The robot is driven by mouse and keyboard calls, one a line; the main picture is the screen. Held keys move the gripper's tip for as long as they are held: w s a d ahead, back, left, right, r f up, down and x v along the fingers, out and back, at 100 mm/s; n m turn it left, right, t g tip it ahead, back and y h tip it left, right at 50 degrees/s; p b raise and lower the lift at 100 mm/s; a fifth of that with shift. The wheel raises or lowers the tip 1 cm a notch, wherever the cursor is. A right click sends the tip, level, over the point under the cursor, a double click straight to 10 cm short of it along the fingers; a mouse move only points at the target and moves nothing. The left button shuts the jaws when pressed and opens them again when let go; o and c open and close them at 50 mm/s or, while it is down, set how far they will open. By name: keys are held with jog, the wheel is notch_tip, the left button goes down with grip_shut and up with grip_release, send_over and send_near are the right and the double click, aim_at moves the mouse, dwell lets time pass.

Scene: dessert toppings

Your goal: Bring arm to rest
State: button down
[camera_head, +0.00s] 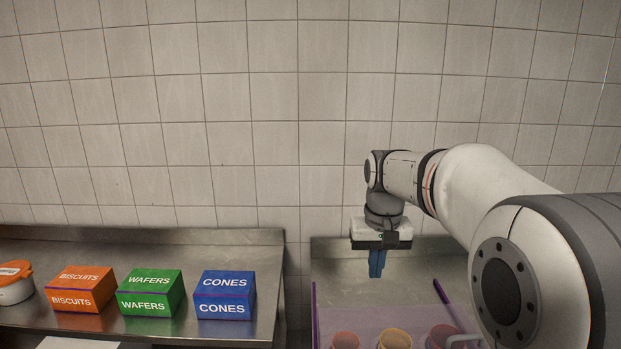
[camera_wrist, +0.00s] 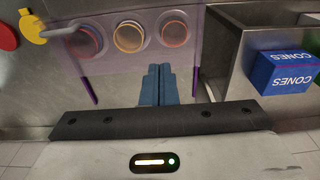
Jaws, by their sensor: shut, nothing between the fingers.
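My gripper (camera_head: 377,264) hangs from my arm at the right of the head view, pointing down above the right steel counter (camera_head: 335,265). Its blue fingers are together with nothing between them. They also show closed in the wrist view (camera_wrist: 158,72). The fingers are apart from the counter and from the topping containers.
An orange biscuits box (camera_head: 82,289), a green wafers box (camera_head: 150,292) and a blue cones box (camera_head: 224,294) stand on the left counter (camera_head: 150,245). Round topping containers (camera_head: 394,339) sit behind a clear purple-edged panel (camera_wrist: 196,75). A tiled wall (camera_head: 250,120) is behind.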

jog(key=s+d+f+t, duration=0.1)
jog(key=s+f, duration=0.2)
jog(key=s, duration=0.8)
jog(key=s+d+f+t, duration=0.1)
jog(key=s+f, duration=0.2)
jog(key=s, duration=0.8)
jog(key=shift+f+t, duration=0.2)
jog(key=shift+t, duration=0.1)
jog(key=shift+s, duration=0.15)
